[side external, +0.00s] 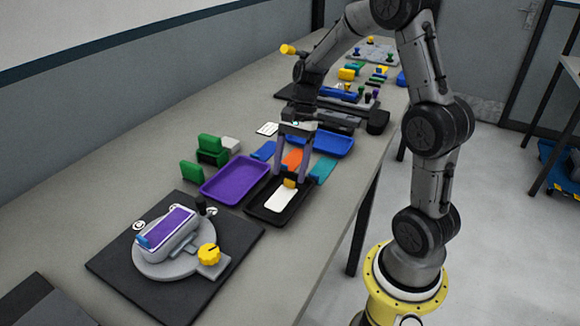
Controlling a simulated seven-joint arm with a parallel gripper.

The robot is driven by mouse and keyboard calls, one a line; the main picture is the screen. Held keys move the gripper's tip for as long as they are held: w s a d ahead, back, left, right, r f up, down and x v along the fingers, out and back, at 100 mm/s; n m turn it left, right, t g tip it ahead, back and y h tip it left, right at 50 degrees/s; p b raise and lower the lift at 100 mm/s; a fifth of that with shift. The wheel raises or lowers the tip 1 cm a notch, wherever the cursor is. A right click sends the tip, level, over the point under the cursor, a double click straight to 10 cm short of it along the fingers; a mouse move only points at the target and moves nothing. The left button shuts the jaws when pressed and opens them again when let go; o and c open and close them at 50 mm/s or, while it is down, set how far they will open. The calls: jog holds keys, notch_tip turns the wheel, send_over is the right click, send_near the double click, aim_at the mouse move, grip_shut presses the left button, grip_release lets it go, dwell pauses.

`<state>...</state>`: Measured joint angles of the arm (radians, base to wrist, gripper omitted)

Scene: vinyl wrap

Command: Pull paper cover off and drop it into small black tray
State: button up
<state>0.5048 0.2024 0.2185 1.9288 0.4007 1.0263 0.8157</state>
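A white sheet with a yellow piece at its far end, which looks like the paper cover (282,199), lies in or just over the small black tray (254,209). My gripper (291,178) is above the far end of this tray. Its two fingers point down, spread apart on either side of the yellow piece (290,183), and a gap seems to show beside it. Whether the fingertips touch the piece is too small to tell. A grey block with a purple panel (168,228) sits on a round grey turntable (150,268) at the near left.
The turntable has a yellow knob (208,254) and stands on a black mat (111,265). A purple tray (235,180) is left of the black tray, with green blocks (211,150) behind it. A blue tray (333,146) and coloured sheets lie beyond. The table's right edge is close to the black tray.

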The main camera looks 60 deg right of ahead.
jog(key=v, duration=1.4)
jog(key=shift+f, duration=0.1)
jog(key=s+a+r+n+t+h, duration=0.1)
jog(key=s+a+r+n, duration=0.15)
jog(key=a, duration=0.35)
jog(key=s+a+r+n+h, duration=0.1)
jog(key=s+a+r+n, duration=0.1)
jog(key=s+a+r, duration=0.3)
jog(key=s+a+f+n+t+h, duration=0.2)
jog(key=s+f+n, duration=0.6)
jog(key=n, duration=0.5)
jog(key=a+t, duration=0.1)
jog(key=t, duration=0.1)
jog(key=shift+a+t, duration=0.25)
jog(key=shift+t, duration=0.05)
